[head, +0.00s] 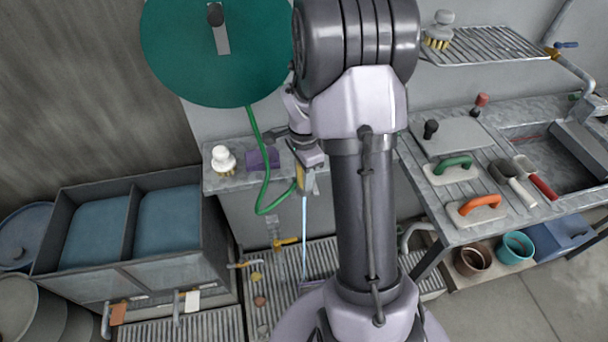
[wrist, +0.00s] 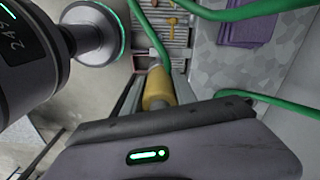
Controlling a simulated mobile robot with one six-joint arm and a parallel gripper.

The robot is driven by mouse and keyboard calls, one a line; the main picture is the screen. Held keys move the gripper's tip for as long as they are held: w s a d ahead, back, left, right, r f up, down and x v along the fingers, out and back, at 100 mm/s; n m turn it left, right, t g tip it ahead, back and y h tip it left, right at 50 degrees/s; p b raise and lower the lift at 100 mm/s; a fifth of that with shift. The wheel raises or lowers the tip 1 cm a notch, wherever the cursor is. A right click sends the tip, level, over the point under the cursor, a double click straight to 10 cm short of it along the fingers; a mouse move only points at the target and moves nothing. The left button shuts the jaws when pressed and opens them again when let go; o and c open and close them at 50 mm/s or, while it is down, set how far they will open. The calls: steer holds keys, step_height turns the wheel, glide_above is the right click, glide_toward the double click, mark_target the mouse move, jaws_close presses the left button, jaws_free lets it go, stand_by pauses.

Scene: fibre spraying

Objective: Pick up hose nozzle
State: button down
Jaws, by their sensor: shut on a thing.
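The hose nozzle (head: 309,183) is yellowish and hangs in my gripper (head: 308,170), just off the front of the metal counter. The green hose (head: 265,190) loops from the reel down to it. A thin pale blue streak (head: 304,235) runs down below the nozzle toward the floor grate. In the wrist view the yellow nozzle (wrist: 158,90) shows beyond the dark edge of my gripper, which is shut on it.
A teal hose reel (head: 180,55) is on the wall. A white-knobbed brush (head: 223,160) and a purple cloth (head: 262,159) lie on the counter. Blue-filled tanks (head: 100,235) stand at left. A bench with several trowels and floats (head: 475,205) is at right.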

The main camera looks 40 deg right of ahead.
step_height(320, 180, up, 4)
steer(key=shift+r+p, duration=0.1)
steer(key=shift+p, duration=0.95)
steer(key=s+a+r+p, duration=0.1)
steer(key=s+a+p, duration=0.1)
steer(key=s, duration=1.3)
steer(key=shift+s+a+r, duration=0.2)
steer(key=shift+s+a, duration=0.2)
steer(key=shift+a, duration=0.05)
steer(key=shift+w, duration=0.1)
